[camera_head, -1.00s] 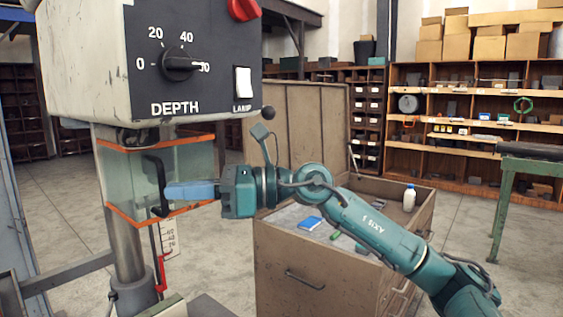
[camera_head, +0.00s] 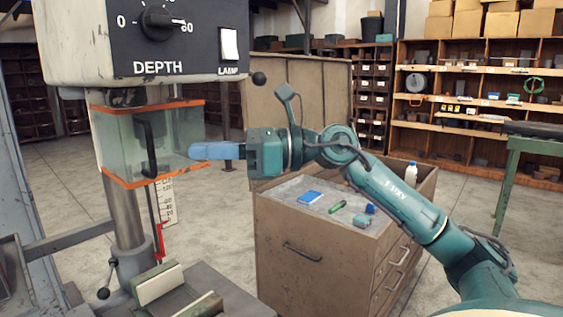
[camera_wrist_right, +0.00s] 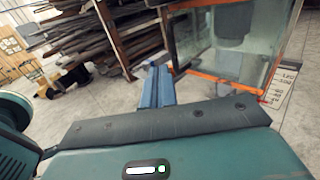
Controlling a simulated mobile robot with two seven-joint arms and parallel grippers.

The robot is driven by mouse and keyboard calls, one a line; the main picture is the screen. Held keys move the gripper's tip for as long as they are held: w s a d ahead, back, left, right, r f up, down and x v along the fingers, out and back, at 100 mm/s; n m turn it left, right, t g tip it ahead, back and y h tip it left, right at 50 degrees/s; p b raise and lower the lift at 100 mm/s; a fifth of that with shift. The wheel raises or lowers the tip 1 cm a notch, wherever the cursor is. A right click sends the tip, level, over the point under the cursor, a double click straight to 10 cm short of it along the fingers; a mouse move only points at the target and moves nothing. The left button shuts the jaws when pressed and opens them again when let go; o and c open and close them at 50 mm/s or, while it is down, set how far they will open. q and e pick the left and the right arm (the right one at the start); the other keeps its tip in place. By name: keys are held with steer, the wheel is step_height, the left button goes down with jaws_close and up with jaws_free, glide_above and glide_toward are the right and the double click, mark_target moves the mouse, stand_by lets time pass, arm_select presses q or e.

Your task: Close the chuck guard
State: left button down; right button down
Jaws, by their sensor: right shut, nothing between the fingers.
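The chuck guard (camera_head: 178,130) is a clear box with orange edges and a black upright handle (camera_head: 150,147), hanging under the drill head around the spindle area. It also shows in the wrist view (camera_wrist_right: 238,62), at the upper right. My right gripper (camera_head: 192,151) has blue fingers, shut and empty. Its tips point left and overlap the guard's right edge in the head view. The handle stands clear of the fingertips. My left gripper is not in view.
The drill head (camera_head: 150,45) has a depth knob and lamp switch; a black ball-ended lever (camera_head: 259,79) sticks out at its right. A vise (camera_head: 160,285) sits below. A drawer cabinet (camera_head: 300,250) with small items stands beneath my right arm. Open floor lies between.

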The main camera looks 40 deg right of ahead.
arm_select(q)
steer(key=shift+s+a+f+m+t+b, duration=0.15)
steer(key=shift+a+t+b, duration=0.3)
steer(key=shift+b, duration=0.8)
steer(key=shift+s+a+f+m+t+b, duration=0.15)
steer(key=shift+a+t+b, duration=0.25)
steer(key=shift+b, duration=0.85)
arm_select(e)
steer(key=s+a+v, duration=0.1)
steer(key=v, duration=0.7)
steer(key=shift+s, duration=0.2)
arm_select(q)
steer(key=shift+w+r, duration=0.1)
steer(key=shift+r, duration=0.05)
arm_select(e)
steer(key=shift+a, duration=0.1)
